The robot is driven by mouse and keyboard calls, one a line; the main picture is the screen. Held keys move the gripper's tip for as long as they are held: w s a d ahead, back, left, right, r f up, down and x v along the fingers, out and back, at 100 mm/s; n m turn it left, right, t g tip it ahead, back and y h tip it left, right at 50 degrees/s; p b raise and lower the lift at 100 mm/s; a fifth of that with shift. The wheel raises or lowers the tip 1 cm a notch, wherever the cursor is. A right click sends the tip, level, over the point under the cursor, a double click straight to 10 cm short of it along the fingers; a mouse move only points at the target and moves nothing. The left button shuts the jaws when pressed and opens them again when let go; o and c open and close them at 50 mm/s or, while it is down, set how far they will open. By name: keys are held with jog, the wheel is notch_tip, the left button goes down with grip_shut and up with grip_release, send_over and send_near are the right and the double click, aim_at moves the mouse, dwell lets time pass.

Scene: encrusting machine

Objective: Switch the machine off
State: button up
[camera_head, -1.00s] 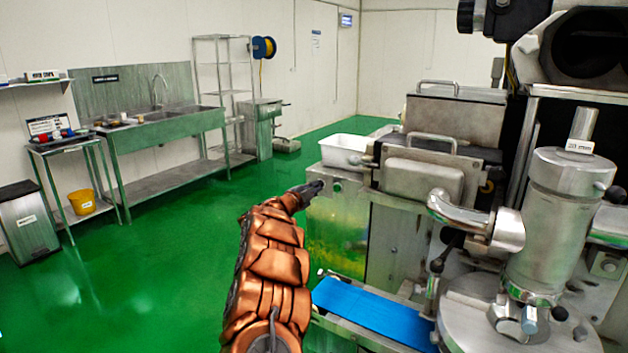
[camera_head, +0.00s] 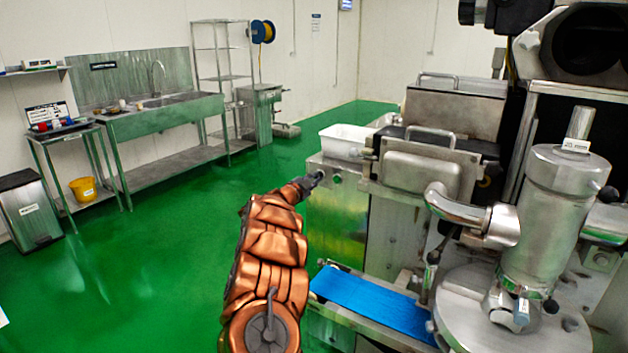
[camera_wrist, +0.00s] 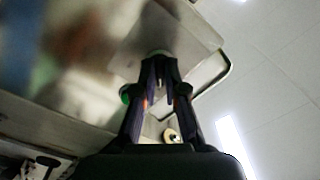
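The machine is a large steel unit on the right of the head view, with a control end panel (camera_head: 336,215) at its near left corner. A small round button (camera_head: 337,179) shows high on that panel. My gripper (camera_head: 318,177) is at the panel's upper left, just beside the button. Whether it touches is unclear. In the wrist view, my gripper's dark fingers (camera_wrist: 158,62) come together at the tips. A small grey part lies at or behind them. A green button (camera_wrist: 125,96) shows left of the fingers and a round pale knob (camera_wrist: 171,136) lies below.
A white tub (camera_head: 346,140) stands on the machine behind the panel. A blue conveyor belt (camera_head: 372,306) juts out below right of my arm. Steel cylinder (camera_head: 553,220) stands at the right. The green floor (camera_head: 160,270) to the left is clear.

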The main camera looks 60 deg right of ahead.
jog(key=o, duration=0.4)
jog(key=shift+o, duration=0.2)
jog(key=a, duration=1.2)
jog(key=shift+s, duration=0.25)
